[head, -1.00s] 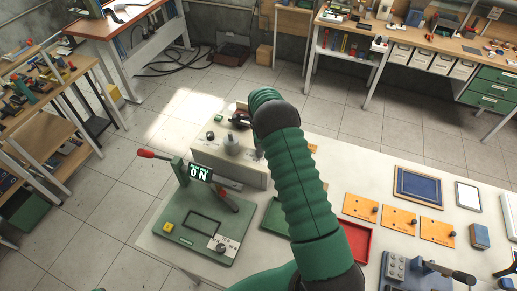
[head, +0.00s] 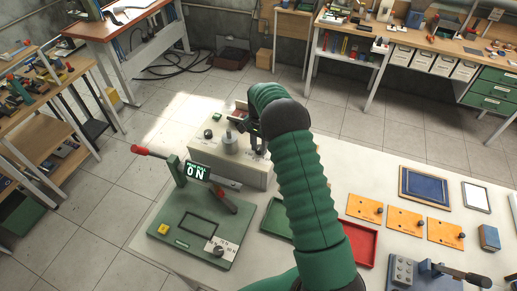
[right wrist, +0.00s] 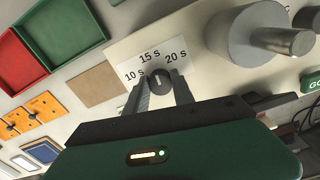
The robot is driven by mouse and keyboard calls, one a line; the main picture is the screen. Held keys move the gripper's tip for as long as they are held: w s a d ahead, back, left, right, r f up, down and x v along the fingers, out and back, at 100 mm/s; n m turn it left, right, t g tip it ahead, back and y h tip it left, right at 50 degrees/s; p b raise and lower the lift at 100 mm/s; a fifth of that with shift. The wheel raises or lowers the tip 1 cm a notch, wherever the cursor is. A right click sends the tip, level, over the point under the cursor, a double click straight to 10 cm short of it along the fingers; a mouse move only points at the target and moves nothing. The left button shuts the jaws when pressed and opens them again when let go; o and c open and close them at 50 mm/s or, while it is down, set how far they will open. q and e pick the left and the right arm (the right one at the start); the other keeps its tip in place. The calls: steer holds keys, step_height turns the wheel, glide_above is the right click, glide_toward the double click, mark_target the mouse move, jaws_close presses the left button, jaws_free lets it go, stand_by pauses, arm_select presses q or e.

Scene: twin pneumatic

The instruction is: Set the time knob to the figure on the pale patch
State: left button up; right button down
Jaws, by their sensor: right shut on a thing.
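The time knob (right wrist: 161,77) is a small round dark knob on a white scale plate (right wrist: 126,62) marked 10 s, 15 s and 20 s, seen in the right wrist view. A light mark on it seems to face the 15 s side, but it is too small to be certain. My right gripper (right wrist: 160,88) has its fingers on either side of the knob, shut on it. In the head view my forearm hides the knob. My left gripper is out of view.
The grey control box (head: 213,160) carries a grey cylinder (head: 230,143) close to my gripper. Green and red trays (head: 361,240) and orange plates (head: 405,220) lie to the right.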

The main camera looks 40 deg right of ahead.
steer(key=n, duration=0.3)
steer(key=n+b, duration=0.1)
steer(key=n, duration=0.2)
steer(key=shift+w+d+r+n, duration=0.1)
steer(key=shift+d+r+n, duration=0.1)
steer(key=shift+n, duration=0.1)
steer(key=n, duration=0.3)
steer(key=shift+n+b, duration=0.35)
steer(key=shift+n, duration=1.35)
steer(key=shift+w, duration=0.1)
steer(key=c, duration=1.5)
jaws_free()
steer(key=o, duration=0.4)
steer(key=shift+f, duration=0.25)
